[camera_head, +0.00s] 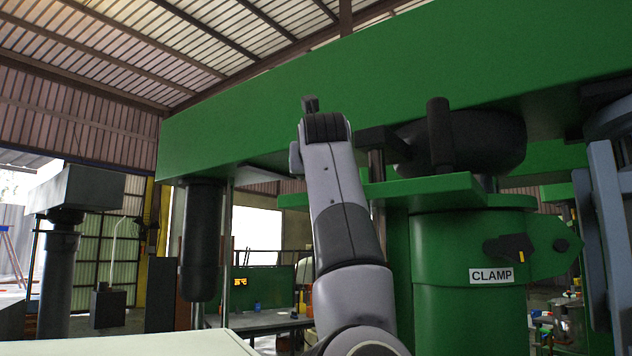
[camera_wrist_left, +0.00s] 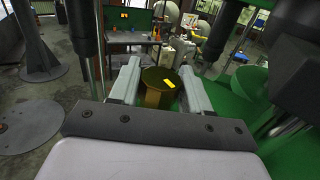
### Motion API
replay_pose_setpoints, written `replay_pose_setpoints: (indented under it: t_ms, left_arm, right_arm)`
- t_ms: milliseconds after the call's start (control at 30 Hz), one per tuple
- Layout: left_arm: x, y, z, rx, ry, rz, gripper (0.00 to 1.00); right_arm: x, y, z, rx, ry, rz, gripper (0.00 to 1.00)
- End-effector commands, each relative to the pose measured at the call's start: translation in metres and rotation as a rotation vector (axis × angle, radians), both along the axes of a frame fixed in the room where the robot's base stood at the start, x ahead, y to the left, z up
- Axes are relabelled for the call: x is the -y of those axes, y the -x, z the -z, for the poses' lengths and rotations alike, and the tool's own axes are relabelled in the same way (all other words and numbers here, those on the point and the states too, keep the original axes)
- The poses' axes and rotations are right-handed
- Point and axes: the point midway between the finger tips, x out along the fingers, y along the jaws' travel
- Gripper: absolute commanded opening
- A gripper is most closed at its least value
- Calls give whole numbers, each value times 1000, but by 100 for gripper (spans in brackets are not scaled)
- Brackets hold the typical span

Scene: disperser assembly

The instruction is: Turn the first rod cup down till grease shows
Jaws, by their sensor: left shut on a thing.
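In the left wrist view, a brass-coloured round cup (camera_wrist_left: 158,92) with a flat top and a small yellow mark sits between the two grey fingers of my left gripper (camera_wrist_left: 160,70). The fingers are shut on its sides. I cannot tell in this view how the cup is seated or whether any grease shows around it. In the head view my left arm rises in the middle, and its gripper and the cup are hidden behind the wrist. My right gripper is in neither view.
A large green beam (camera_head: 400,80) crosses overhead. A green vessel with a CLAMP label (camera_head: 491,275) stands right of my arm. A dark cylinder (camera_head: 202,240) hangs at left. In the left wrist view, a dark post (camera_wrist_left: 84,35) stands close left and a table (camera_wrist_left: 130,42) lies beyond.

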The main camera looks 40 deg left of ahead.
Motion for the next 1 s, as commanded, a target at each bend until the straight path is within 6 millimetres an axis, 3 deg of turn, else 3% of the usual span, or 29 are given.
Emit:
replay_pose_setpoints:
  t_ms: [100, 400, 1000]
  left_arm:
    - [0, 2, 3, 6, 0, 96, 17]
    - [0, 1, 1, 4, -2, 303, 17]
    - [0, 0, -1, 0, -2, 436, 17]
  right_arm:
    - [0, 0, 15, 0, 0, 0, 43]
    - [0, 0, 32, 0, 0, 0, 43]
    - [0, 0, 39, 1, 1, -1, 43]
